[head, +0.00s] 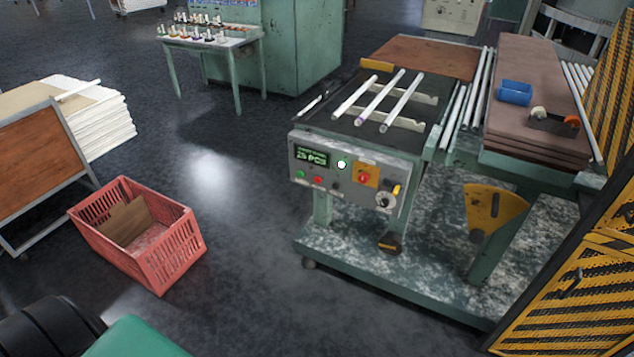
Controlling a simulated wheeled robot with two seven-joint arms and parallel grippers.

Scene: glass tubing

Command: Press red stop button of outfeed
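The outfeed's grey control panel (322,194) is on the front of the green machine at right of centre. It has a lit display (311,155) that seems to read 25 PCS and a glowing green-white lamp (341,164). Below the display are a small green button (300,174), a small red button (317,180) and a dark button (335,184). A larger red button (364,178) sits on an orange-yellow plate to their right. A selector knob (383,201) is at the lower right. I cannot read the small labels. Neither of my grippers is in view.
Several glass tubes (404,97) lie on the outfeed's top. A red crate (178,256) stands on the floor at left, with open floor between it and the machine. A wheeled base plate (345,245) juts below the panel. Yellow guarding (570,290) stands at right.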

